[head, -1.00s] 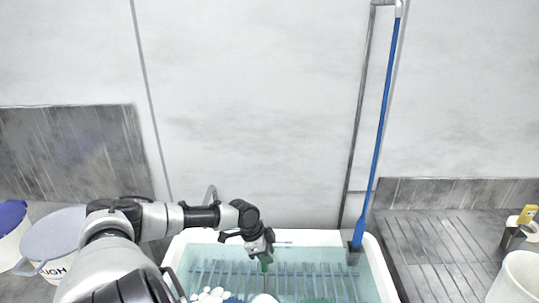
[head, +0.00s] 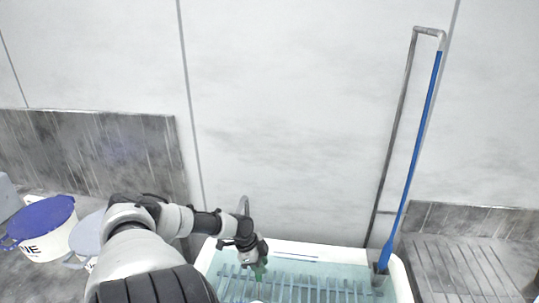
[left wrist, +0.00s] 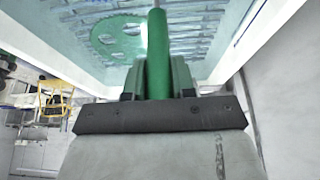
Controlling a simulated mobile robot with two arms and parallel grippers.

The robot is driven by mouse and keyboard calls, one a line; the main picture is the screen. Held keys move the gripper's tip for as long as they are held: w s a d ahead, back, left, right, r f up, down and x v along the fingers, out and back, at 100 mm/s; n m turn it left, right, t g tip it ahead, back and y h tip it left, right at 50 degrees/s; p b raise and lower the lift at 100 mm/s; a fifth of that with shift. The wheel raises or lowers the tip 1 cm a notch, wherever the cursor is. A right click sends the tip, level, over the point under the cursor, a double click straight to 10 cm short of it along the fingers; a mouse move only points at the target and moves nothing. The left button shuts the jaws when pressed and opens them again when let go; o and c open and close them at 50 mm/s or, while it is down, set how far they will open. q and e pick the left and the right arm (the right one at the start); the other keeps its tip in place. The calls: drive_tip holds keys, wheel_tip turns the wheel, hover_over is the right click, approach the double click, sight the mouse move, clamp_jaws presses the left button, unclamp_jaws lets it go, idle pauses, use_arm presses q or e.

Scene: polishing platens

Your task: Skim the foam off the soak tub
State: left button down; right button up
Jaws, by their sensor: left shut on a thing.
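The soak tub (head: 330,250) is white-rimmed with pale teal water and a slatted rack inside; its near part is cut off in the head view. My left gripper (head: 256,262) is over the tub's back left part. It is shut on a green handle (left wrist: 158,55), which stands between the fingers in the left wrist view (left wrist: 154,88). The handle's far end is hard to make out. A green toothed disc with holes (left wrist: 118,38) lies in the tub in the wrist view. No foam shows clearly now. My right gripper is out of view.
A blue-handled pole (head: 414,155) stands in the tub's back right corner by a metal pipe (head: 396,130). A blue-lidded white bucket (head: 45,232) and a grey-lidded one (head: 88,236) stand left. A grooved drainboard (head: 460,265) lies right.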

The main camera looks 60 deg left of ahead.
use_arm(q)
drive_tip(key=s+a+p, duration=0.2)
drive_tip(key=s+a, duration=0.2)
drive_tip(key=s, duration=0.1)
drive_tip(key=shift+s+a, duration=0.2)
drive_tip(key=shift+a, duration=0.1)
drive_tip(key=s+d, duration=0.9)
drive_tip(key=d, duration=0.1)
drive_tip(key=shift+d+p, duration=0.3)
drive_tip(key=shift+d, duration=0.05)
idle(0.5)
drive_tip(key=shift+r, duration=0.1)
wheel_tip(320, 180, up, 13)
drive_tip(key=shift+f, duration=0.2)
idle(0.9)
